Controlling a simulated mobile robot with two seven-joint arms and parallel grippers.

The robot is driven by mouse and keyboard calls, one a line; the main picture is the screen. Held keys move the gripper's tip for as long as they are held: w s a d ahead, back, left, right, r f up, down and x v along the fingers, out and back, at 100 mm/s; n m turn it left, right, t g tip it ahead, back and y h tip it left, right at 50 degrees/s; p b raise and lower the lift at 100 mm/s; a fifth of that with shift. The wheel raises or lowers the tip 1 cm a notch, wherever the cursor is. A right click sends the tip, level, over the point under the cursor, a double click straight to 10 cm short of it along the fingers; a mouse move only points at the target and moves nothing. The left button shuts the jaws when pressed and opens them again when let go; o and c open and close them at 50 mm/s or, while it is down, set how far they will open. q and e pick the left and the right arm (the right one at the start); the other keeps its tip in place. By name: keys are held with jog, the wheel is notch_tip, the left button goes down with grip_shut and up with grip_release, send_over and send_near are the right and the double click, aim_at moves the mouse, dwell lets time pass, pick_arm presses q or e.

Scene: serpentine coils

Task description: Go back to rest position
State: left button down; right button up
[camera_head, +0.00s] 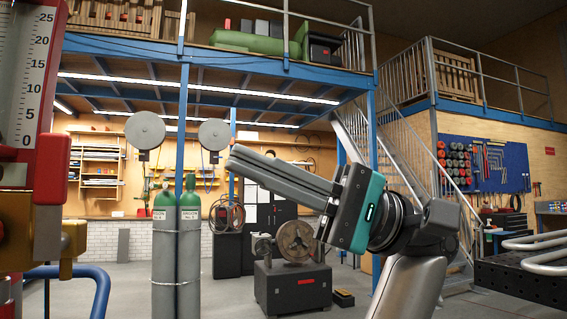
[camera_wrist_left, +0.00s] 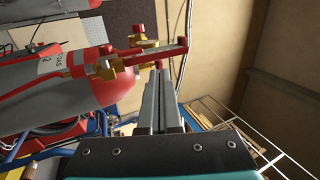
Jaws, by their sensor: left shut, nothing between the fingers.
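My left gripper (camera_head: 236,158) is raised in the middle of the head view, with its teal body at right and its grey fingers pointing left and slightly up. The fingers are together with nothing between them. In the left wrist view the shut fingers (camera_wrist_left: 158,75) point up the picture, close to a red lever with brass fittings (camera_wrist_left: 140,54) on a red and grey gas cylinder (camera_wrist_left: 60,85). Whether they touch it I cannot tell. My right gripper is in neither view.
A flow gauge (camera_head: 33,75) with red and brass fittings stands close at the left, above a blue tube rail (camera_head: 85,271). Bent metal coils (camera_head: 540,239) lie on a dark perforated table (camera_head: 515,276) at right. Green-topped cylinders (camera_head: 177,245) stand farther back.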

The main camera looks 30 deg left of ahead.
pick_arm(q)
jog(key=shift+w+d, duration=0.65)
jog(key=shift+w, duration=0.1)
jog(key=shift+w, duration=0.1)
